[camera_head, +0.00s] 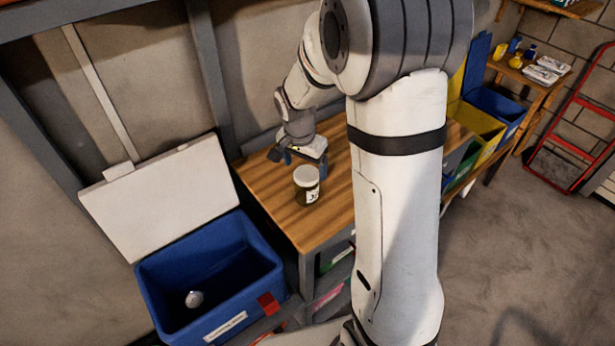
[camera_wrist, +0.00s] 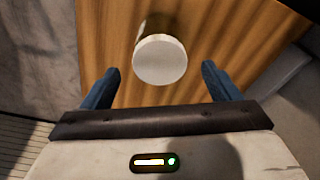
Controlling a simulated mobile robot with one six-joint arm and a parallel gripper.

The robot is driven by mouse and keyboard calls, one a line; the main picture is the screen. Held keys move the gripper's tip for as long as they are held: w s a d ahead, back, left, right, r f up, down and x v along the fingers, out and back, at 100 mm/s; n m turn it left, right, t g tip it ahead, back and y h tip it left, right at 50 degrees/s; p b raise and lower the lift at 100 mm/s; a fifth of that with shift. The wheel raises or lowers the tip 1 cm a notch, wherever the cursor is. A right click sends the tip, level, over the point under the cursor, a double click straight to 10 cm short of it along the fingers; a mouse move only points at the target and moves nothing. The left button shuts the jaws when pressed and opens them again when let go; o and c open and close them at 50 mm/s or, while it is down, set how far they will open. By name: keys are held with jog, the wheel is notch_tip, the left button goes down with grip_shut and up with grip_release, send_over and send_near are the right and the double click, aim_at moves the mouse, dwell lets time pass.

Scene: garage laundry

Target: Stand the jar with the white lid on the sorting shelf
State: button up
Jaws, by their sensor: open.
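The jar with the white lid (camera_head: 307,186) stands upright on a wooden-topped surface (camera_head: 275,207), near its left end. It has a dark body and a pale label. In the wrist view the white lid (camera_wrist: 160,59) shows from above, centred between and just beyond the two blue fingers. My gripper (camera_head: 283,155) is just behind the jar in the head view, pointing down. In the wrist view my gripper (camera_wrist: 160,88) is open with nothing between its fingers. I cannot tell which surface is the sorting shelf; a wooden shelf (camera_head: 525,73) with small items stands at the far right.
A blue bin (camera_head: 165,271) with a raised white lid (camera_head: 160,190) stands at the left, a small pale round thing inside. Yellow (camera_head: 482,130) and blue (camera_head: 497,106) bins stand right of my arm. Open floor lies at right.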

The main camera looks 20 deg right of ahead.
jog(key=r, duration=0.4)
jog(key=shift+s+a+r+b, duration=0.1)
jog(key=shift+s+a+b, duration=0.1)
jog(key=shift+a+b, duration=0.1)
jog(key=shift+s+r, duration=0.25)
jog(key=shift+r, duration=0.4)
jog(key=s+r+n+t, duration=0.1)
jog(key=s+r+n, duration=0.2)
jog(key=s, duration=0.7)
jog(key=s+d+r+n+t+y, duration=0.1)
jog(key=s+r+n, duration=0.3)
jog(key=s, duration=0.6)
jog(key=shift+s+r+n, duration=0.25)
jog(key=shift+s+n, duration=0.15)
jog(key=shift+n, duration=0.6)
